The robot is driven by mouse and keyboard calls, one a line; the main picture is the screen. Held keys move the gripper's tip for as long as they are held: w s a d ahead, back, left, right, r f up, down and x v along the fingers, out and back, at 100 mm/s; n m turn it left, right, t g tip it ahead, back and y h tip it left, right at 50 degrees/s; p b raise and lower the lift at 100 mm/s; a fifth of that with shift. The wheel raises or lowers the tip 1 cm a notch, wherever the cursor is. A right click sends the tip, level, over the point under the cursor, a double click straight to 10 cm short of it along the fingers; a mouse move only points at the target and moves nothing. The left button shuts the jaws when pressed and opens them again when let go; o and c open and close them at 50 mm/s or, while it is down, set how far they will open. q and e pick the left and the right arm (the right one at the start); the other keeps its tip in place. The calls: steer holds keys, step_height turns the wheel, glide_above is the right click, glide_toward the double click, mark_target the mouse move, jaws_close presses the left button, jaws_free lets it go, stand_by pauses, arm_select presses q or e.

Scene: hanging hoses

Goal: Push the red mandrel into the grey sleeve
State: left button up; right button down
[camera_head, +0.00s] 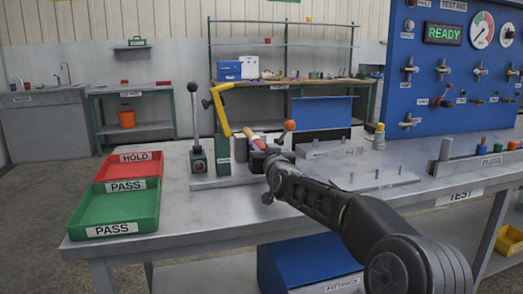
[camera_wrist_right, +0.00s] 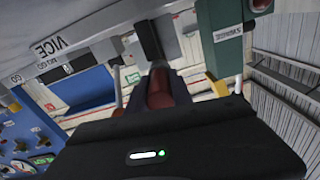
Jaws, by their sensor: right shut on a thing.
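The red mandrel (camera_head: 259,144) shows at the tip of my right gripper (camera_head: 268,155), over the bench fixture beside the green post. In the wrist view the red mandrel (camera_wrist_right: 159,88) lies in the middle, just beyond the dark gripper body, and the gripper is shut on it. A dark grey piece (camera_wrist_right: 150,42) stands in line beyond the mandrel; I cannot tell whether it is the grey sleeve or whether the two touch. My left gripper is out of view.
A green post (camera_head: 223,153) with a yellow lever (camera_head: 219,98) and a black-knobbed lever (camera_head: 194,115) stand left of the gripper. An orange-knobbed lever (camera_head: 290,126) is close on the right. Red (camera_head: 158,158) and green (camera_head: 146,226) trays lie left. The front bench top is clear.

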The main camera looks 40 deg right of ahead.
steer(key=c, duration=1.6)
jaws_free()
steer(key=o, duration=0.3)
steer(key=shift+w, duration=0.25)
steer(key=shift+o, duration=1.2)
steer(key=shift+f, duration=0.1)
steer(key=v, duration=0.8)
